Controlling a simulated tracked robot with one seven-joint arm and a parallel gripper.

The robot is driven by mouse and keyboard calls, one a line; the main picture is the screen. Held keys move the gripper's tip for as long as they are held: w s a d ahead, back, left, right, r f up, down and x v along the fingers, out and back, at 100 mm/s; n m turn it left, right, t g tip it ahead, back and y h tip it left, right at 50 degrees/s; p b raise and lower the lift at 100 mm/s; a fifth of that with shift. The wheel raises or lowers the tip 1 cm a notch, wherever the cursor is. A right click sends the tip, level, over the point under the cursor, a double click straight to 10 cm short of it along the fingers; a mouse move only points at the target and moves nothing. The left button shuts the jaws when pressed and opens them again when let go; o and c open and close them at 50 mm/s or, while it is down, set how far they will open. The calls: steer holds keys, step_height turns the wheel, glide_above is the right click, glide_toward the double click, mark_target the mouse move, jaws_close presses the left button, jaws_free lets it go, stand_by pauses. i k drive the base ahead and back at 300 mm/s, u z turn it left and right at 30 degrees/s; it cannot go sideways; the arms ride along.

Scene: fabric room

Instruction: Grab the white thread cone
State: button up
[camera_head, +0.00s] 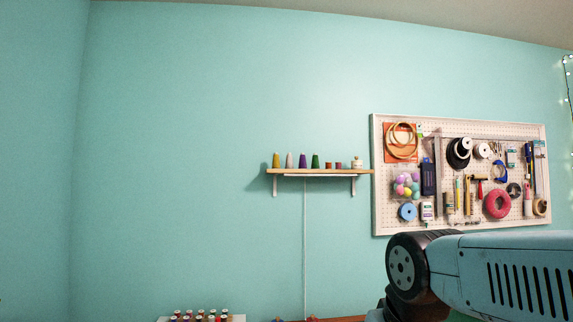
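A pale, whitish-pink thread cone (289,160) stands upright on a wooden wall shelf (320,171), second from the left. It is between a yellow-green cone (276,160) and a purple cone (303,160). A green cone (315,161) stands further right. The pale cone is small in view, so its exact colour is hard to tell. My arm shows at the lower right, well below and to the right of the shelf. My gripper is not in view.
Small red spools (329,166) and a pale jar (357,163) share the shelf. A pegboard (374,205) with craft supplies hangs at its right. Several spools stand on a white surface (238,318) at the bottom. The wall left of the shelf is bare.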

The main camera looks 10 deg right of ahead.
mark_target(289, 165)
steer(key=u, duration=0.1)
steer(key=i, duration=1)
steer(key=z, duration=0.1)
